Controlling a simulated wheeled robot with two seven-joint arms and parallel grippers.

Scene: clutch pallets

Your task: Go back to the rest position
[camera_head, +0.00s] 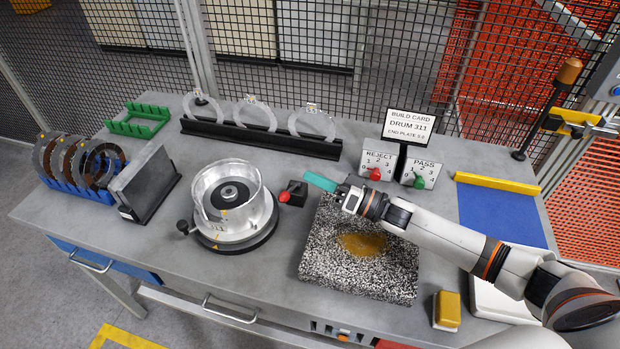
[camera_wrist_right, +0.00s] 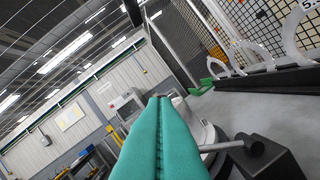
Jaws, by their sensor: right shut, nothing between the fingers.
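My right gripper (camera_head: 320,181) has teal fingers and is shut and empty. It is held above the bench, at the back left corner of the speckled granite block (camera_head: 345,278) in the head view. Its fingertips point left, toward a small black box with a red knob (camera_head: 284,197). In the right wrist view the two teal fingers (camera_wrist_right: 161,112) lie together with nothing between them. My right arm reaches in from the right over the block and the bench. My left gripper is not in view.
A metal drum (camera_head: 225,200) stands on a round base left of the gripper. A blue rack of rings (camera_head: 75,188), a green rack (camera_head: 138,121) and a black rail of clear rings (camera_head: 260,138) stand further left and behind. REJECT (camera_head: 377,161) and PASS (camera_head: 422,170) counters stand behind my arm. A yellow block (camera_head: 446,310) is at the front right.

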